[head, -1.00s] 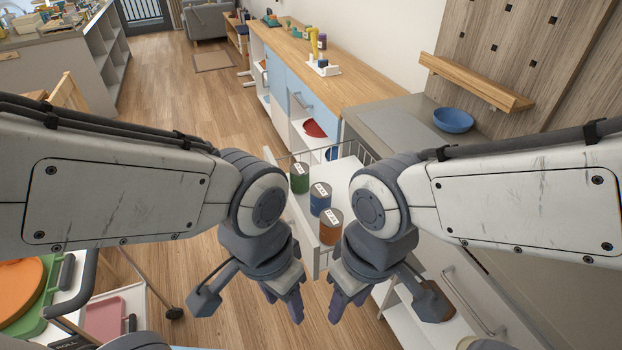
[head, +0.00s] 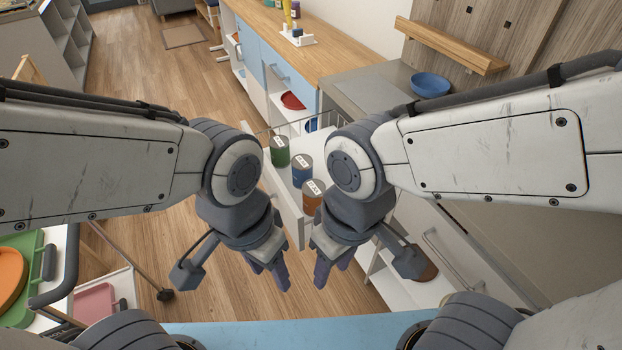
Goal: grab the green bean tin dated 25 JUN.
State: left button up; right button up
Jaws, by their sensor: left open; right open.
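An open white drawer (head: 284,205) holds three tins in a row. The green tin (head: 280,152) stands at the far end, the blue tin (head: 302,172) in the middle and the orange-brown tin (head: 312,198) nearest me. Each has a pale label on top, but the writing is too small to read. My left gripper (head: 271,270) is open and empty, in front of the drawer. My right gripper (head: 329,268) is open and empty to its right. Both point down, apart from the tins. My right arm hides part of the drawer.
A grey counter with a blue bowl (head: 431,84) is at right, under a wooden shelf (head: 450,45). A wooden-topped cabinet (head: 262,30) runs behind the drawer. A cart with a green tray (head: 18,300) and pink tray (head: 95,302) is at left. Wooden floor is clear between.

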aim_at(279, 144)
jog(key=u, duration=0.3)
jog(key=i, duration=0.9)
jog(key=u, duration=0.15)
